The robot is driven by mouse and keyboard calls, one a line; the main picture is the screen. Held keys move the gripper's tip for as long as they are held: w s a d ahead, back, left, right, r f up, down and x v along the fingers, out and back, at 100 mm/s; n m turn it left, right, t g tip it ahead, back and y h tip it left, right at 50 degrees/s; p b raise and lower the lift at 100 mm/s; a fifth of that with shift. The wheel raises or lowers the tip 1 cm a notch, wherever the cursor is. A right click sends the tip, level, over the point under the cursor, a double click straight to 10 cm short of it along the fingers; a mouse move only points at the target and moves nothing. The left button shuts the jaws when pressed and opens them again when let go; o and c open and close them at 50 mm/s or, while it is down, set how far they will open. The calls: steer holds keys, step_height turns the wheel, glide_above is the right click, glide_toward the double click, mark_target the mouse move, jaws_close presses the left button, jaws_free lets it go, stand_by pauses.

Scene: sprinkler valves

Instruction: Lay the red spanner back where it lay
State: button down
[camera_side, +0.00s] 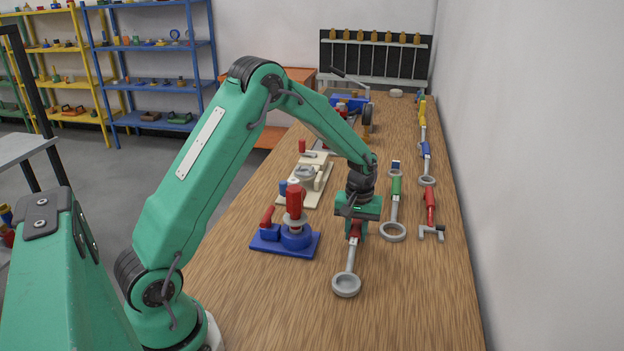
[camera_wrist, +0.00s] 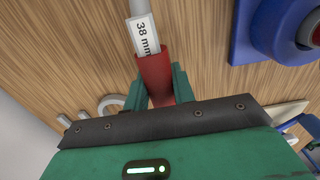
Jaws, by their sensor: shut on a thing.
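My gripper (camera_side: 356,231) is shut on the red handle of a spanner (camera_side: 350,262) with a grey shaft and a grey ring end. The ring points toward the near edge of the table in the side view. In the wrist view the red handle (camera_wrist: 153,72) sits between my fingers, and a white label on it reads "38 mm". The spanner is at or just above the wooden tabletop; I cannot tell if it touches. Another red-handled spanner (camera_side: 431,205), with a grey forked end, lies at the right side of the table.
A green-handled spanner (camera_side: 395,190) lies just right of my gripper. Blue (camera_side: 427,158) and yellow (camera_side: 423,118) ones lie farther back. A blue-based valve (camera_side: 295,235) with red parts stands left, a cream-based valve (camera_side: 308,178) behind it. The near tabletop (camera_side: 410,300) is bare.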

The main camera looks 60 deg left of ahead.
steer(key=shift+f, duration=0.2)
steer(key=c, duration=1.1)
jaws_free()
steer(key=shift+r, duration=3.9)
steer(key=shift+r, duration=0.1)
